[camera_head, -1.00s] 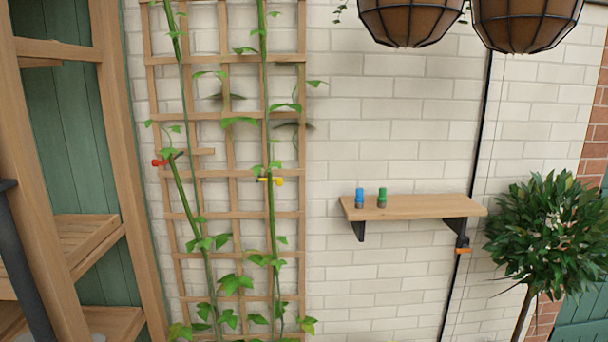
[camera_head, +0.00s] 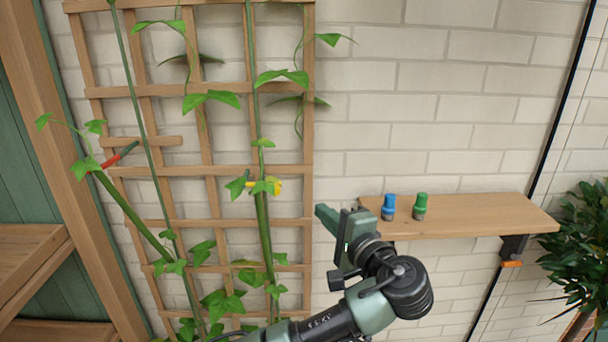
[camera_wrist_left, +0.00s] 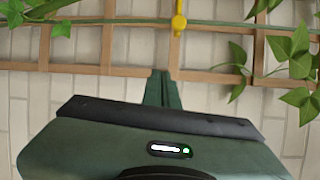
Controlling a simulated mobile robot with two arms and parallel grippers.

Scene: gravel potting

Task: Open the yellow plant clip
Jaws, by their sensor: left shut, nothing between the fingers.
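The yellow plant clip (camera_head: 277,187) sits at the middle green stem on the wooden trellis, partly hidden by leaves in the head view. It also shows in the left wrist view (camera_wrist_left: 179,22), at the stem near the top edge; I cannot tell whether its jaws are open. My left gripper (camera_head: 323,217) is to the right of the clip and slightly lower in the head view, apart from it. Its green fingers (camera_wrist_left: 163,86) are together and empty, pointing toward the trellis below the clip in the wrist view. My right gripper is not in view.
The wooden trellis (camera_head: 205,170) carries stems and leaves against a white brick wall. A red clip (camera_head: 120,155) sits on the left stem. A wooden shelf (camera_head: 470,212) with a blue clip (camera_head: 388,206) and a green clip (camera_head: 420,206) is close behind my left arm.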

